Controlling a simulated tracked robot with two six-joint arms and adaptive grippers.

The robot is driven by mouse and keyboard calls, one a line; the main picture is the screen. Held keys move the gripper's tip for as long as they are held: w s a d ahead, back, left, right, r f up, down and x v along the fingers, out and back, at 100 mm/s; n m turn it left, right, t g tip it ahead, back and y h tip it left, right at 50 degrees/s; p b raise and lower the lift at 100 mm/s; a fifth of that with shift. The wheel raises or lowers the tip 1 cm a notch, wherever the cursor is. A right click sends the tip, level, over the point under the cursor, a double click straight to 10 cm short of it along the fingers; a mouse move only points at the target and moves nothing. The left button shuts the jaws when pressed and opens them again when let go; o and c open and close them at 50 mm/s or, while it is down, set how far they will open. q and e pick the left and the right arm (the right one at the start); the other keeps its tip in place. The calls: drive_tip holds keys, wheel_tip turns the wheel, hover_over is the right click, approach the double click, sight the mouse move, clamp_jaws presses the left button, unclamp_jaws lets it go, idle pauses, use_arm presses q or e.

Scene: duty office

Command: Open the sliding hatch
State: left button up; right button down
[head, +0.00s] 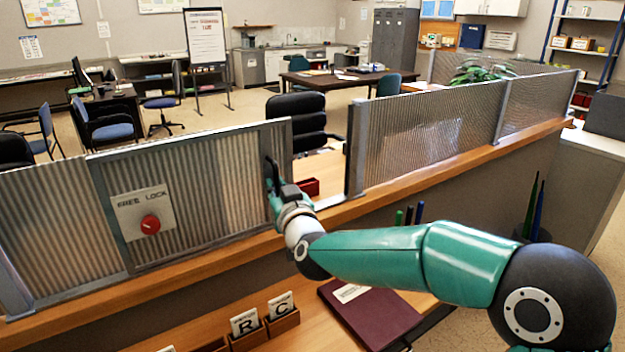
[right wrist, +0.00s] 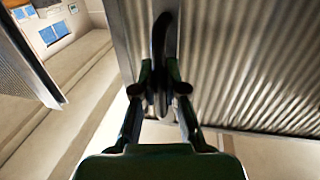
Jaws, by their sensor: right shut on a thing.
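The sliding hatch (head: 215,205) is a ribbed, translucent panel in a grey frame, standing in the screen on the wooden counter. It carries a plate marked "FREE LOCK" with a red knob (head: 150,224). A gap shows between its right edge and the post of the fixed panel to the right. My right gripper (head: 274,180) is at the hatch's right edge. In the right wrist view, my right gripper (right wrist: 160,84) is shut on the dark upright handle (right wrist: 161,45) of the hatch. The ribbed panel (right wrist: 240,60) lies behind it. My left gripper is not in view.
Fixed ribbed panels (head: 430,130) continue to the right along the counter ledge (head: 400,180). Below lie a maroon folder (head: 375,318) and wooden letter holders (head: 283,322). A black chair (head: 297,118) and a red tray (head: 309,187) show through the gap.

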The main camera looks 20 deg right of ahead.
sight(228, 191)
drive_tip(key=a, duration=0.3)
drive_tip(key=s+a, duration=0.1)
drive_tip(key=a, duration=0.2)
drive_tip(key=a+p, duration=0.1)
drive_tip(key=a, duration=0.3)
drive_tip(key=shift+s+f, duration=0.1)
drive_tip(key=shift+s, duration=0.2)
drive_tip(key=c, duration=1.2)
unclamp_jaws()
drive_tip(key=shift+d, duration=0.1)
drive_tip(key=s, duration=1.2)
drive_tip(key=shift+a, duration=0.2)
